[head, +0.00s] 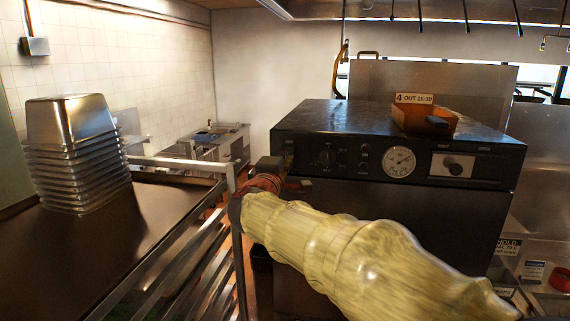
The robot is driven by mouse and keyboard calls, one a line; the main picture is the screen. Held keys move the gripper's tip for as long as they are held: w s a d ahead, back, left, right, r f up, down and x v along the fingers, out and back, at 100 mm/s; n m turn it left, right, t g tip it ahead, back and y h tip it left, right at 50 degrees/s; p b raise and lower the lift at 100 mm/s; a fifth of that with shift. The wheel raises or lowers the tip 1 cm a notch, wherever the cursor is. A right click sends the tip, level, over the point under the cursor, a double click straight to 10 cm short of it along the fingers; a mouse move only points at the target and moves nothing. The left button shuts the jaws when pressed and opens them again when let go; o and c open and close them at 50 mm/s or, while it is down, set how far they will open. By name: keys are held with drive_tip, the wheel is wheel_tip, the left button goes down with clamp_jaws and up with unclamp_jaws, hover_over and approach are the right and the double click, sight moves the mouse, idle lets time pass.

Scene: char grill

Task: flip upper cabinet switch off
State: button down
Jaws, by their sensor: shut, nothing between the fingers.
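The black upper cabinet (470,140) stands right of centre, its control panel facing me. The panel carries a dark rotary knob (326,156), a small red lamp or button (365,150), a round white gauge (399,162) and a pale plate with a dark knob (452,166). A small dark fitting (289,154) sits at the panel's left end; it may be the switch, but its position is too small to read. My gripper (277,171) is shut and empty at this left end, just below the fitting. I cannot tell whether it touches the panel. My pale-sleeved arm hides the cabinet front below.
A brown box (425,120) with a label card (414,98) sits on the cabinet top. Left is a dark counter (110,240) with stacked metal pans (75,150). A metal rack (205,265) stands close to my gripper's left.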

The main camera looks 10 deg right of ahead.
drive_tip(key=r+b+v, duration=0.1)
drive_tip(key=r+v, duration=0.1)
drive_tip(key=v, duration=0.8)
drive_tip(key=shift+s+b, duration=0.4)
drive_tip(key=shift+a+f, duration=0.1)
drive_tip(key=shift+f, duration=0.05)
